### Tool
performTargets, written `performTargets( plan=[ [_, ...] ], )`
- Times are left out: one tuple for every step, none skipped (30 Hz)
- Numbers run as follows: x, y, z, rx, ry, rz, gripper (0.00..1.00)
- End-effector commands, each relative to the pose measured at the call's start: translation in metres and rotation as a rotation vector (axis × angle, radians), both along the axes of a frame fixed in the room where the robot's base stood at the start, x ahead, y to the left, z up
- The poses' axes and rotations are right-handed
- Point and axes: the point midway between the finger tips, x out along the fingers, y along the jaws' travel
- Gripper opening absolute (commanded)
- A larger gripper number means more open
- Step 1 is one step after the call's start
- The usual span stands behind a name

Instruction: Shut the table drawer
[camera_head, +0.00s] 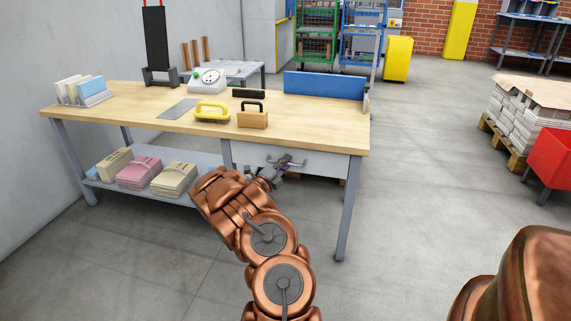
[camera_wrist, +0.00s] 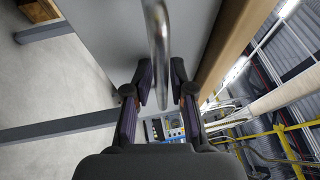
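The table drawer (camera_head: 325,163) has a pale grey front under the right half of the wooden tabletop. Its front looks close to flush with the tabletop edge; I cannot tell whether a small gap is left. A metal bar handle (camera_head: 288,161) is fixed on the front. My gripper (camera_head: 272,172) is at the handle. In the wrist view the handle (camera_wrist: 157,35) runs between the two fingers of my gripper (camera_wrist: 162,88), which stand apart on either side of it. Whether either finger touches the bar is unclear. The drawer's inside is hidden.
The table (camera_head: 160,122) carries a yellow-handled tool (camera_head: 212,112), a wooden block tool (camera_head: 252,118), a scale and a blue panel (camera_head: 325,85). Paper stacks (camera_head: 139,172) lie on the lower shelf. A table leg (camera_head: 347,215) stands right of my arm.

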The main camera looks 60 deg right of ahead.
Motion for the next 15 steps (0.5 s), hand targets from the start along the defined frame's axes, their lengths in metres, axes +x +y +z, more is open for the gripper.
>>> performTargets(
  plan=[
    [0.002, 0.003, 0.000, 0.000, 0.000, 0.002, 0.23],
    [0.002, 0.005, -0.001, 0.000, 0.002, 0.003, 0.23],
    [0.004, 0.008, -0.001, 0.000, 0.002, 0.004, 0.23],
    [0.005, 0.011, -0.002, 0.000, 0.002, 0.005, 0.23],
    [0.005, 0.014, -0.002, 0.000, 0.002, 0.004, 0.23],
    [0.007, 0.020, -0.003, -0.001, 0.002, 0.005, 0.23],
    [0.008, 0.024, -0.003, -0.001, 0.002, 0.006, 0.23],
    [0.009, 0.029, -0.003, -0.002, 0.001, 0.006, 0.23],
    [0.011, 0.035, -0.005, -0.002, 0.001, 0.006, 0.23],
    [0.012, 0.040, -0.006, -0.001, 0.002, 0.006, 0.23],
    [0.012, 0.044, -0.007, -0.001, 0.003, 0.005, 0.23],
    [0.013, 0.050, -0.008, -0.001, 0.003, 0.005, 0.23],
    [0.014, 0.055, -0.009, -0.001, 0.003, 0.005, 0.23],
    [0.014, 0.059, -0.010, -0.001, 0.003, 0.004, 0.23],
    [0.016, 0.065, -0.011, 0.000, 0.002, 0.006, 0.23]
  ],
)
